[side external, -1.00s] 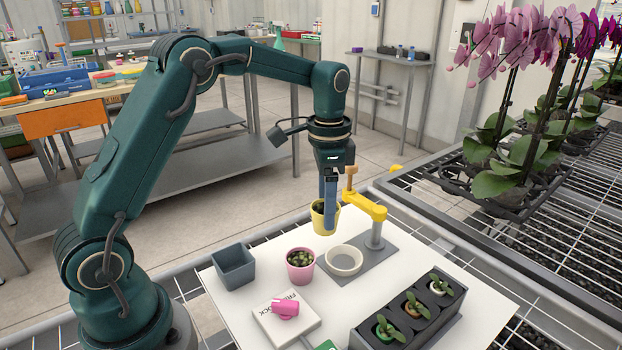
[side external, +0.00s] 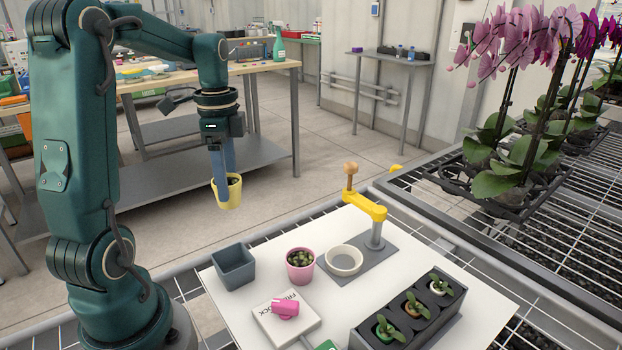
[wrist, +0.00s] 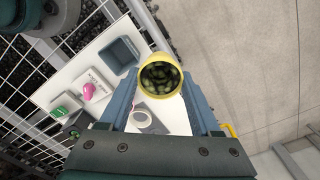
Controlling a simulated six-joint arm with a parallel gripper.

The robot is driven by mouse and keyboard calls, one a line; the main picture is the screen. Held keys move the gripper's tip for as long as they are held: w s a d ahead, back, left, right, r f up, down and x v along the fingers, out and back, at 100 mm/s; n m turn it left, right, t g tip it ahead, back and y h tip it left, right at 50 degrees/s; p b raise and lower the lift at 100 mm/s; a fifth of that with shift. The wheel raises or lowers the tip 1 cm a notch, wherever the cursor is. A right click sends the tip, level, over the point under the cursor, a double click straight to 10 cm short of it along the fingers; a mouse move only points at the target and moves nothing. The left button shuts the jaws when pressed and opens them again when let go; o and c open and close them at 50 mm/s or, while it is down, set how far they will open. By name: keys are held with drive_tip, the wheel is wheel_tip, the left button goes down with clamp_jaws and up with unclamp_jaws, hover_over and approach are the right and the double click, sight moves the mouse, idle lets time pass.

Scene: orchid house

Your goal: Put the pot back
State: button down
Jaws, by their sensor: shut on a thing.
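My gripper (side external: 222,188) is shut on a small yellow pot (side external: 234,192) with dark green contents, held in the air beyond the board's far left side. In the wrist view the yellow pot (wrist: 160,88) sits between the two blue fingers, its contents showing from above. A pink pot (side external: 300,267) with green plants stands on the white board (side external: 235,300). Right of it is a grey plate with an empty pale ring (side external: 343,261) and a post bearing a yellow arm (side external: 365,206) with a wooden knob.
An empty grey square pot (side external: 233,268) stands at the board's left. A white block with a pink object (side external: 285,308) lies in front. A black tray (side external: 408,318) holds several seedlings at the right. Tall orchids (side external: 520,130) stand on the mesh bench at the right.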

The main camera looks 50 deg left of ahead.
drive_tip(key=shift+n, duration=0.7)
drive_tip(key=w+d+f, duration=0.5)
drive_tip(key=d+f, duration=0.1)
drive_tip(key=shift+w+f, duration=0.35)
drive_tip(key=shift+w, duration=0.05)
drive_tip(key=shift+f, duration=1.85)
drive_tip(key=shift+f, duration=0.1)
drive_tip(key=shift+c, duration=0.5)
unclamp_jaws()
